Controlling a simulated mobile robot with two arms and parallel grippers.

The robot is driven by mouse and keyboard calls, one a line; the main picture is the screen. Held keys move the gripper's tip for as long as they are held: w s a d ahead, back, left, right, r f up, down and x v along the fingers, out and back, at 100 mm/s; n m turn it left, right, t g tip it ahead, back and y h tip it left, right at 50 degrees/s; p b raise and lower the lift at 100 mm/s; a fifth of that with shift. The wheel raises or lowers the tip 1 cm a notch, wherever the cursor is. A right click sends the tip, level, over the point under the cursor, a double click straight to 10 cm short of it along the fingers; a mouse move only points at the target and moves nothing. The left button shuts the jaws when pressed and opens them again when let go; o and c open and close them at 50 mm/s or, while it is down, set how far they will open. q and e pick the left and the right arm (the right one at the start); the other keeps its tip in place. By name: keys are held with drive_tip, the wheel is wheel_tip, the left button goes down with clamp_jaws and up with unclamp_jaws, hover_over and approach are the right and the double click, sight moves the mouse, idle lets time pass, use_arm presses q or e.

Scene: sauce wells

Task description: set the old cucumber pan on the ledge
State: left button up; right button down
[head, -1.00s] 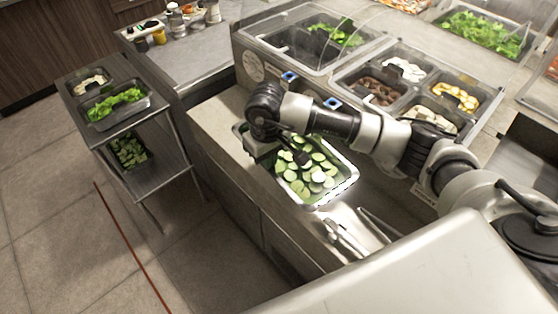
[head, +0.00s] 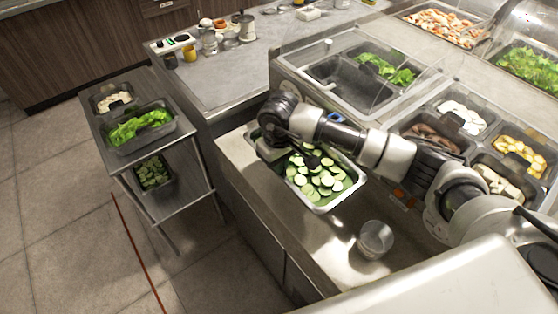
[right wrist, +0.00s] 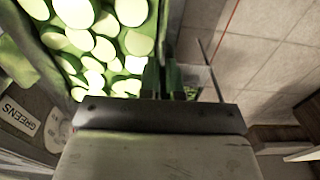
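A steel pan of cucumber slices (head: 322,182) sits over the ledge (head: 240,160) in front of the food wells; I cannot tell if its base fully touches. My right gripper (head: 284,152) is at the pan's far left end, its arm reaching across from the right. In the right wrist view, the two fingers (right wrist: 163,80) are close together at the pan's rim, with the cucumber slices (right wrist: 100,45) to their left; they appear shut on the rim. Another pan of cucumber (head: 152,173) is on the cart's lower shelf. My left gripper is out of view.
A steel cart (head: 190,150) at left carries lettuce (head: 140,125) and a pale-food pan on top. A clear, cup-like container (head: 375,240) stands on the ledge right of the pan. Covered wells (head: 345,75) lie behind my arm. The floor between cart and counter is free.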

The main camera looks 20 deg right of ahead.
drive_tip(key=shift+s+f, duration=0.25)
drive_tip(key=shift+f+b, duration=0.3)
drive_tip(key=shift+f, duration=0.05)
drive_tip(key=shift+w+f+b, duration=0.2)
drive_tip(key=shift+f+b, duration=0.25)
drive_tip(key=shift+f, duration=0.75)
use_arm(q)
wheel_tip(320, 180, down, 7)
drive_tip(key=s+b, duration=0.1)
drive_tip(key=b, duration=0.4)
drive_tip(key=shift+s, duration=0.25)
use_arm(e)
wheel_tip(320, 180, down, 5)
drive_tip(key=shift+f, duration=0.1)
use_arm(q)
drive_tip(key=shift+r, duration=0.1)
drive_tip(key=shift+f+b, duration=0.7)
drive_tip(key=shift+b, duration=0.05)
use_arm(e)
drive_tip(key=shift+f, duration=0.3)
